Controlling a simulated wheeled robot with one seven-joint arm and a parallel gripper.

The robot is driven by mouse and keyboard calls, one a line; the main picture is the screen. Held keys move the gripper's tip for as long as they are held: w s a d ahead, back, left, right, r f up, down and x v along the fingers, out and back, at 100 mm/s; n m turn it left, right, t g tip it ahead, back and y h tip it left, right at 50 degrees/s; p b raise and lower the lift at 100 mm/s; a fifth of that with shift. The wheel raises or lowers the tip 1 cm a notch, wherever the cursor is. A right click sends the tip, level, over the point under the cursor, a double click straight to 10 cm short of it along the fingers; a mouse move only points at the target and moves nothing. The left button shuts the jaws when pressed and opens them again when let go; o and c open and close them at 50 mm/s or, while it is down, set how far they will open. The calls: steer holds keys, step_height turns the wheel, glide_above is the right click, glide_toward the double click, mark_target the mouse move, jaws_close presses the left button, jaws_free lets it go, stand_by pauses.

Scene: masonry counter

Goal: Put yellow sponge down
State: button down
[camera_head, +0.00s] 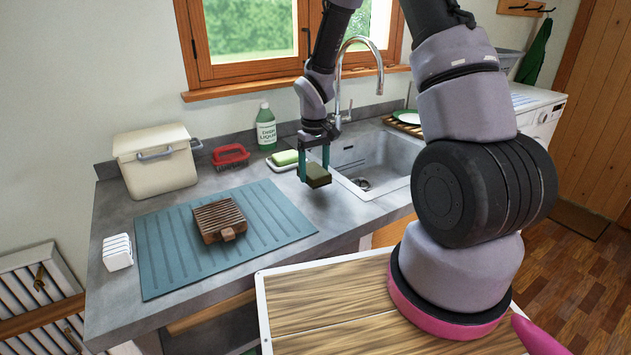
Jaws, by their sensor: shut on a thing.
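The sponge (318,176) has a dark top and a dull yellow-brown side. It is between the teal fingers of my gripper (314,165), which is shut on it. The gripper points down just left of the sink basin (372,160), over the strip of grey counter (325,208) in front of the soap dish. The sponge looks a little above the counter, but the exact gap is hard to tell.
A green bar (285,157) lies in a white dish close behind the gripper. A teal mat (165,262) bears a brown slatted block (219,219). A soap bottle (265,127), red-handled item (230,156), cream bin (156,162) and tap (340,80) stand around. Counter right of the mat is bare.

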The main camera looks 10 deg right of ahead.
steer(key=shift+f, duration=1.8)
steer(key=shift+f, duration=0.1)
jaws_free()
step_height(320, 180, up, 12)
steer(key=shift+f, duration=0.2)
steer(key=shift+r, duration=0.7)
step_height(320, 180, up, 9)
steer(key=m+t, duration=0.2)
glide_above(314, 170)
steer(key=s+d, duration=0.2)
steer(key=s, duration=0.1)
steer(key=s+d+r+m+t+y, duration=0.1)
steer(key=s+r+m+t, duration=0.1)
steer(key=s+r, duration=0.6)
steer(key=s+d+r+m+t+y, duration=0.1)
steer(key=s+d+r+m+t, duration=0.1)
steer(key=s+r, duration=0.7)
steer(key=shift+s+d+m+t, duration=0.3)
steer(key=shift+s+m+t, duration=0.3)
steer(key=shift+s+m, duration=0.45)
steer(key=shift+s+r, duration=0.1)
